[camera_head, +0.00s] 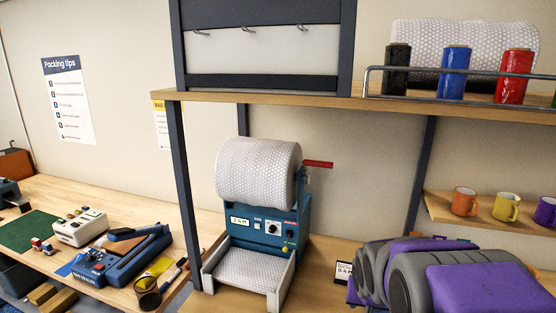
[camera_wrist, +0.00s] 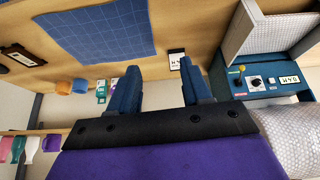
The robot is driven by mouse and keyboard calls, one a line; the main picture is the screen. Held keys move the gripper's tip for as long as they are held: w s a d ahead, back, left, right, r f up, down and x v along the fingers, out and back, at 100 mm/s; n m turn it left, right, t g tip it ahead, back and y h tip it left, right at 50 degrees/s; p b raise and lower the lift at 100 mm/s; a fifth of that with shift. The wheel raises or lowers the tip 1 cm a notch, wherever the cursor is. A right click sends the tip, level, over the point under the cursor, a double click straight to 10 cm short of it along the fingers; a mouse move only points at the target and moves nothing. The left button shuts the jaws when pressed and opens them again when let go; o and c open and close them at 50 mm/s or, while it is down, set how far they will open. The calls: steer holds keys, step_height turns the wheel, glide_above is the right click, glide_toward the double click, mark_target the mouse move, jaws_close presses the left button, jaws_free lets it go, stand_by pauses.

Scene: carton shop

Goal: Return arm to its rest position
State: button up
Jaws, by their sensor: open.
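My arm (camera_head: 440,275), purple and grey, is folded low at the right of the head view, above the wooden bench. Its gripper fingers cannot be made out there. In the wrist view my gripper (camera_wrist: 158,70) has two dark blue fingers standing well apart, with nothing between them. Beyond the gap are the bare wooden bench and a small dark-edged label card (camera_wrist: 176,59), which also shows beside the arm in the head view (camera_head: 343,271).
A blue bubble-wrap machine (camera_head: 268,222) stands left of my arm. Mugs (camera_head: 466,201) sit on a lower shelf at right. The wrist view shows a blue gridded mat (camera_wrist: 98,28). A left bench holds a sealer (camera_head: 118,257).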

steer(key=s+a+f+n+g+y, duration=0.1)
steer(key=s+a+g, duration=0.2)
steer(key=s, duration=1.3)
steer(key=s+a+f+n+g+b, duration=0.1)
steer(key=s+a+n+g, duration=0.1)
steer(key=s, duration=1.4)
steer(key=shift+s+a+g+y, duration=0.4)
steer(key=shift+a+g, duration=0.3)
steer(key=shift+g, duration=0.4)
